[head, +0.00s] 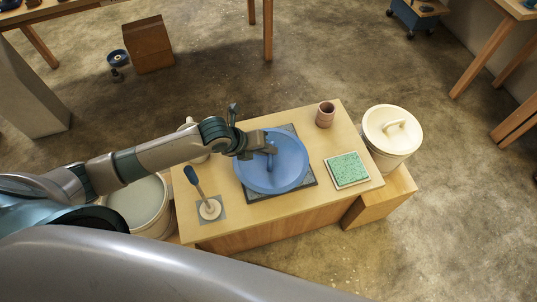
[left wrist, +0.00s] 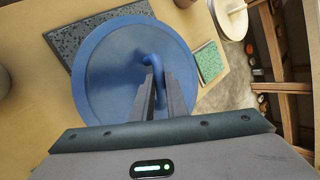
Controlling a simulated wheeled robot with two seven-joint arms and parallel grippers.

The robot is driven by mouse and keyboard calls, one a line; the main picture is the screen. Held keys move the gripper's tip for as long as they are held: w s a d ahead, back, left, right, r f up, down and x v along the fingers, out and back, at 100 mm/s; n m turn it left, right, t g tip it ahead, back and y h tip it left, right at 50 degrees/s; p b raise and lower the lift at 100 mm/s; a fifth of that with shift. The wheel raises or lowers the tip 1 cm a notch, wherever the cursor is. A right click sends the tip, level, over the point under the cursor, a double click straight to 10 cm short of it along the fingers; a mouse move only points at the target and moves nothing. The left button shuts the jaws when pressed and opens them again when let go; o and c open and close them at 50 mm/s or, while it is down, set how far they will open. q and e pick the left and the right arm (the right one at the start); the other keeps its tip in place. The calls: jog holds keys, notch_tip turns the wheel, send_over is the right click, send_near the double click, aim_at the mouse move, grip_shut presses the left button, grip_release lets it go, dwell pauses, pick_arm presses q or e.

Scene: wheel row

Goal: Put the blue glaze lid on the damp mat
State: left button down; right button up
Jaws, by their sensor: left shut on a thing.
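The blue glaze lid (head: 287,174) is a round disc with a bar handle, over the middle of the table. My left gripper (head: 266,151) is shut on that handle. In the left wrist view the lid (left wrist: 108,72) faces the camera, and the fingers (left wrist: 160,85) close around the handle. A dark grey speckled square mat (head: 311,181), which looks like the damp mat, lies under the lid; it also shows in the left wrist view (left wrist: 66,37). The lid hides most of it. I cannot tell whether lid and mat touch. My right gripper is out of view.
On the table (head: 230,225) are a green textured pad on a pale tray (head: 347,169), a small brown cup (head: 325,114) and a blue-handled tool (head: 197,183) on a grey square.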

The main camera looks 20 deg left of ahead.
pick_arm(q)
jog(key=w+f+b, duration=0.2)
jog(key=w, duration=0.1)
jog(key=shift+w+a+f+b, duration=0.15)
jog(key=shift+a+f+b, duration=0.05)
jog(key=shift+a+b, duration=0.2)
jog(key=shift+w, duration=0.45)
notch_tip(320, 180, down, 3)
jog(key=b, duration=0.3)
jog(key=shift+s, duration=0.1)
jog(key=shift+f+b, duration=0.3)
jog(key=shift+f, duration=0.3)
jog(key=c, duration=1.7)
grip_release()
jog(key=shift+c, duration=0.2)
